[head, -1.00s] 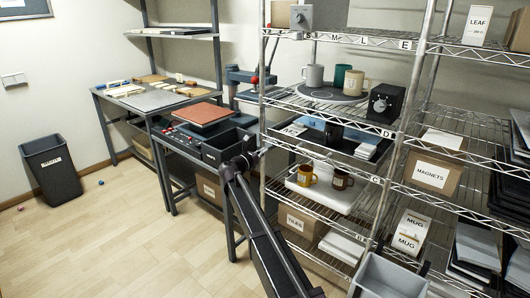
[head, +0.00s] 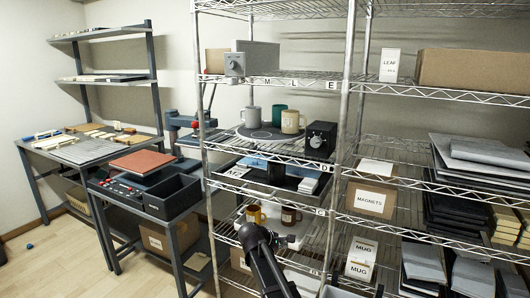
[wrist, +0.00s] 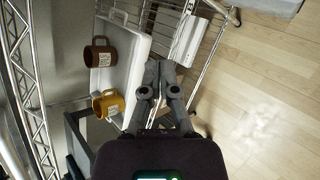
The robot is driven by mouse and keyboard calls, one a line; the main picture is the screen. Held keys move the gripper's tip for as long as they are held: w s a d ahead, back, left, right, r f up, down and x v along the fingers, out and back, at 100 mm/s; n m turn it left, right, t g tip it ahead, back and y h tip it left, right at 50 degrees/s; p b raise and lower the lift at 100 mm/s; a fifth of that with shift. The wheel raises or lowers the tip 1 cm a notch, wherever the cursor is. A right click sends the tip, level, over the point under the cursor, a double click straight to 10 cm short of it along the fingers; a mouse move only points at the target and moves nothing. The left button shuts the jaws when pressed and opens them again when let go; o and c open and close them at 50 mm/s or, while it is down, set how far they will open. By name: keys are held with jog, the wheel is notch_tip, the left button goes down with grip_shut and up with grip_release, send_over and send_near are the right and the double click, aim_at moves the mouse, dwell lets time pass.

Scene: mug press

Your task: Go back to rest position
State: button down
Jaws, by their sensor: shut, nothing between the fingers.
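My gripper (wrist: 160,75) is shut and empty in the wrist view, with its fingers together beside the edge of a white tray (wrist: 136,45). In that view a brown mug (wrist: 100,55) and an orange-yellow mug (wrist: 108,104) stand on the tray, left of the fingers and apart from them.
A wire shelf rack (head: 344,120) stands close before me. Grey (head: 252,116), green (head: 279,115) and beige (head: 290,122) mugs stand on a round dark plate beside a black box (head: 320,139). A workbench with a press (head: 187,125) is at left.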

jog(key=s+d+f+m+g+y, duration=0.25)
jog(key=s+d+m, duration=0.2)
jog(key=s, duration=0.45)
jog(key=s+d+f+m+g+y+p, duration=0.1)
jog(key=s+d+m+g+y, duration=0.15)
jog(key=s+m, duration=0.4)
jog(key=s+d+f+m+g+y, duration=0.1)
jog(key=s+d+f+m+y, duration=0.2)
jog(key=s, duration=0.7)
notch_tip(320, 180, up, 24)
jog(key=p, duration=2.3)
jog(key=shift+d+r+m+p, duration=0.15)
jog(key=shift+d+m+p, duration=0.15)
jog(key=shift+m+p, duration=0.1)
jog(key=shift+s, duration=0.1)
